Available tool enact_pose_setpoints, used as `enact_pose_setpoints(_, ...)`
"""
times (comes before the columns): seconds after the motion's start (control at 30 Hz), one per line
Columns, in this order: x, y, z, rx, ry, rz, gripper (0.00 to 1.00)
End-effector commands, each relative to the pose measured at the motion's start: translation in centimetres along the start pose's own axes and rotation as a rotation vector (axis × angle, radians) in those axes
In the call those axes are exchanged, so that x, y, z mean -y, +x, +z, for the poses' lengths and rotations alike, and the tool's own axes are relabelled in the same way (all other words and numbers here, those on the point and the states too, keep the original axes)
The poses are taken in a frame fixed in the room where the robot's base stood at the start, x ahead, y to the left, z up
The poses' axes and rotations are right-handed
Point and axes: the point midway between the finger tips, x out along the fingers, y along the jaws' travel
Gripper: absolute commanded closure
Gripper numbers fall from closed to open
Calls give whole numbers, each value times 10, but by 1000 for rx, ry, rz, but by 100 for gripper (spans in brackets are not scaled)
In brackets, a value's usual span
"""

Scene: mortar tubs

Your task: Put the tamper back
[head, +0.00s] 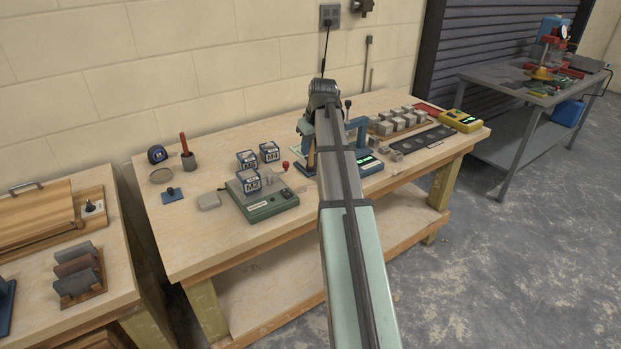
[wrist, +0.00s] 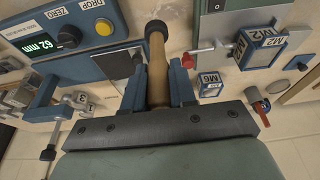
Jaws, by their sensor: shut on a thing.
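The tamper (wrist: 158,70) has a light wooden handle and a dark round end. In the wrist view, it lies between the two blue fingers of my gripper (wrist: 156,84), which are shut on its handle. In the head view, my gripper (head: 309,138) is over the back middle of the workbench, largely behind my own arm. A short piece of the wooden handle (head: 311,160) shows below it. I cannot tell whether the tamper's lower end touches anything.
A blue device with a lit display (head: 368,164) stands right of my gripper. Grey cubes (head: 398,121) stand at right.

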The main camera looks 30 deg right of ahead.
Motion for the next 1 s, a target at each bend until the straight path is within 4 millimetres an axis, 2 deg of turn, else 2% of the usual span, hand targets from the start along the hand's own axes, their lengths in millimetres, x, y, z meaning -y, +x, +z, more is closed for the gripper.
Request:
enact_pose_setpoints(0.2,1,34,12,2,1,-1,100)
enact_pose_setpoints(0.47,0,53,17,1,2,0,100)
enact_pose_setpoints(0.7,1,79,25,1,2,0,100)
enact_pose_setpoints(1.0,0,82,25,-1,2,1,100)
